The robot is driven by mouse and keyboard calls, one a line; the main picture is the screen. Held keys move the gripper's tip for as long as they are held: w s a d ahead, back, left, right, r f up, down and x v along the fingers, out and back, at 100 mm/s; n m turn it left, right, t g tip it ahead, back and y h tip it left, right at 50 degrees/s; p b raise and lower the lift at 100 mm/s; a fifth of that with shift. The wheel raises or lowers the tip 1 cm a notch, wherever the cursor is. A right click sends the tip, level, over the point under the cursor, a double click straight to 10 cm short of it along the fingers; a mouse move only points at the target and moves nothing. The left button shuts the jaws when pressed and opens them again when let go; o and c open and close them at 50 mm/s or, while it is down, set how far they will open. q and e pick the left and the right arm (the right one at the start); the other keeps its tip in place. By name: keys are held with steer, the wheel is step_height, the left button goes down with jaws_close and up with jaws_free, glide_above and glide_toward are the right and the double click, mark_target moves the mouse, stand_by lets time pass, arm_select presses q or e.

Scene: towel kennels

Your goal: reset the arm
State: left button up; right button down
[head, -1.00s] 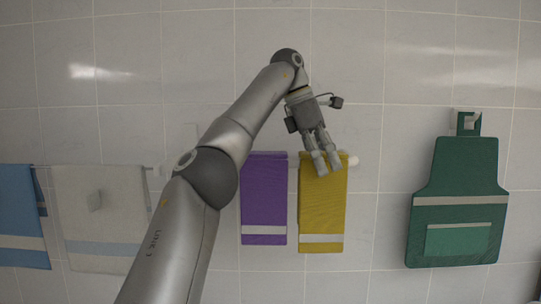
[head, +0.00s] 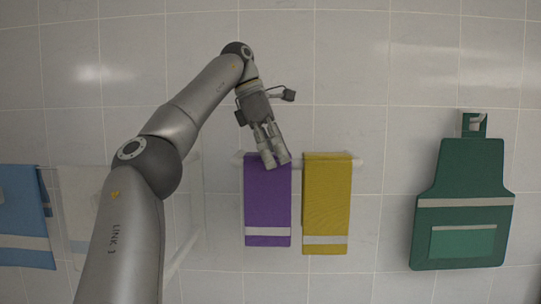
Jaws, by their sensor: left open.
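My left arm comes in from the lower left of the head view. Its gripper (head: 277,163) points down in front of the top of the purple towel (head: 267,205). The gripper is open, with nothing visible between its fingers. Its fingertips overlap the towel's upper edge in the picture; I cannot tell whether they touch it. My right gripper is not in view.
A yellow towel (head: 327,195) hangs beside the purple one on a white rail (head: 356,162). A green apron (head: 462,215) hangs from a hook at the right. A blue towel (head: 22,215) and a pale towel (head: 76,190), partly hidden by my arm, hang left. The tiled wall above is clear.

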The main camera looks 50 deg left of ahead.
arm_select(q)
steer(key=shift+s+a, duration=0.5)
steer(key=shift+s, duration=0.05)
